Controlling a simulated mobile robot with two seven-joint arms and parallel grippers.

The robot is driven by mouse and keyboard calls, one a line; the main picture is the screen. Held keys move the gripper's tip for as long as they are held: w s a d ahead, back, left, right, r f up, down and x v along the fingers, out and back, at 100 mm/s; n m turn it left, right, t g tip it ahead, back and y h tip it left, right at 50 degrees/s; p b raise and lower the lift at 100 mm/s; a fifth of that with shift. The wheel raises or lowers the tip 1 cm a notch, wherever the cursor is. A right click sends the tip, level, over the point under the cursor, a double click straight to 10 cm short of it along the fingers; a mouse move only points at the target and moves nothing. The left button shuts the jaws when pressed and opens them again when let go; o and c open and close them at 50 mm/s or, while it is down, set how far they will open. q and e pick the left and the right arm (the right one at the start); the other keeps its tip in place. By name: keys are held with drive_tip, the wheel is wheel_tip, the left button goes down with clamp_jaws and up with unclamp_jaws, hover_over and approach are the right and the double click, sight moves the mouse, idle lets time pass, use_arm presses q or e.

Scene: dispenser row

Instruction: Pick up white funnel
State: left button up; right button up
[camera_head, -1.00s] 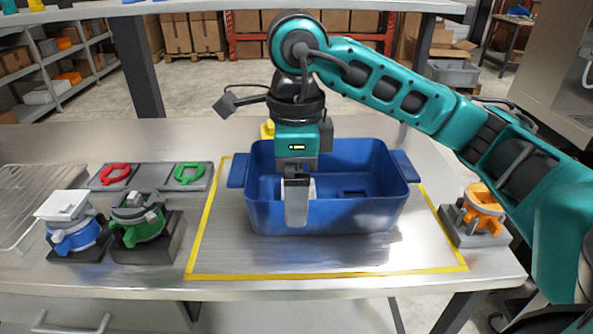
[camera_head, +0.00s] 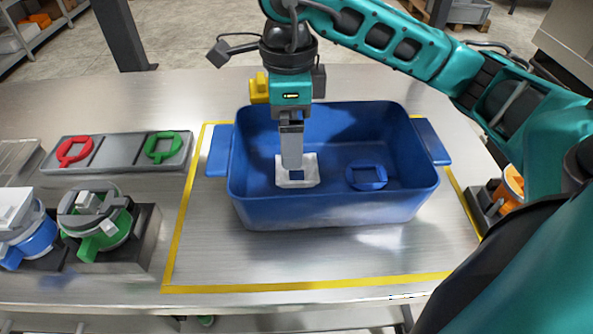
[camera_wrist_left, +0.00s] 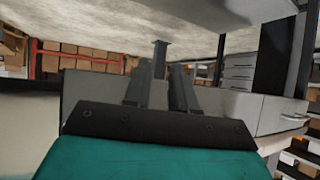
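The white funnel (camera_head: 311,172) lies on the floor of the blue bin (camera_head: 330,212), left of the bin's middle, with a square opening showing. My right gripper (camera_head: 292,165) points straight down into the bin, its fingertips overlapping the funnel in the head view. The fingers are seen edge-on, so I cannot tell whether they touch the funnel or are open or shut. My left gripper (camera_wrist_left: 160,75) is out of the head view. In the left wrist view its two fingers stand apart with nothing between them.
A blue funnel-like piece (camera_head: 367,176) lies in the bin to the right. An orange dispenser (camera_head: 512,187) is right. The taped area before the bin is clear.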

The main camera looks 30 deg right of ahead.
sight(309, 164)
wheel_tip(309, 164, down, 3)
drive_tip(key=shift+r, duration=0.1)
drive_tip(key=f, duration=0.2)
drive_tip(key=d+f, duration=0.1)
drive_tip(key=f, duration=0.1)
drive_tip(key=shift+s+f, duration=0.2)
drive_tip(key=shift+f, duration=0.45)
drive_tip(key=c, duration=1)
